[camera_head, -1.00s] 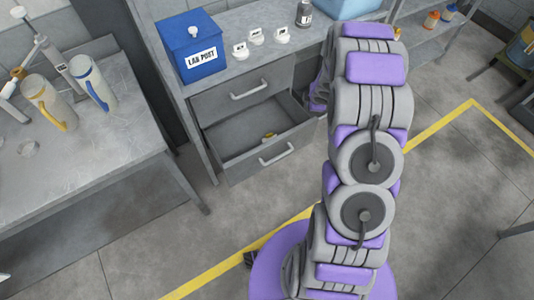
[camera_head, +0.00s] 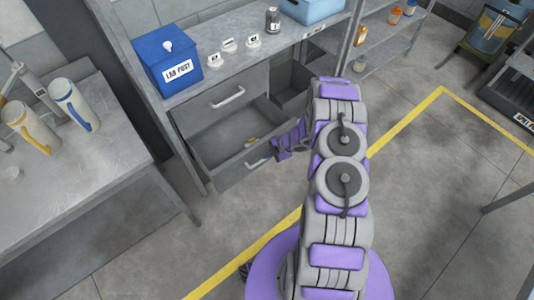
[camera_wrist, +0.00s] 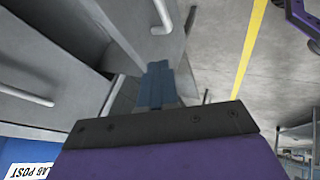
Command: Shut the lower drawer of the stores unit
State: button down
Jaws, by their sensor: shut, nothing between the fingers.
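The stores unit (camera_head: 186,147) is a grey cabinet. Its lower drawer (camera_head: 232,178) stands open, with a bar handle on its front and a small yellow item (camera_head: 251,140) inside. The closed upper drawer (camera_head: 208,113) sits above it. My gripper (camera_head: 264,161) is low at the right part of the lower drawer's front, close to the handle. In the wrist view its blue fingers (camera_wrist: 160,84) are together and empty, near the lower drawer's handle (camera_wrist: 162,18). I cannot tell whether they touch the drawer front.
A blue LAB POST box (camera_head: 167,65), small white labelled tags (camera_head: 228,44) and a dark jar (camera_head: 272,20) stand on the unit's top. A bench (camera_head: 100,150) with two jugs is at left. Open shelving (camera_head: 375,45) is at right. Floor in front is clear.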

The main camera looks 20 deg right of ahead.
aim_at(247, 157)
jog(key=w+a+f+b, duration=0.1)
jog(key=w+a+f, duration=0.3)
jog(key=a+f, duration=0.1)
jog(key=shift+w+f+b, duration=0.25)
jog(key=shift+w+b, duration=0.1)
jog(key=shift+w, duration=0.05)
jog(key=shift+w+d, duration=0.2)
jog(key=shift+w, duration=0.4)
jog(key=shift+a+r, duration=0.1)
jog(key=shift+a, duration=0.1)
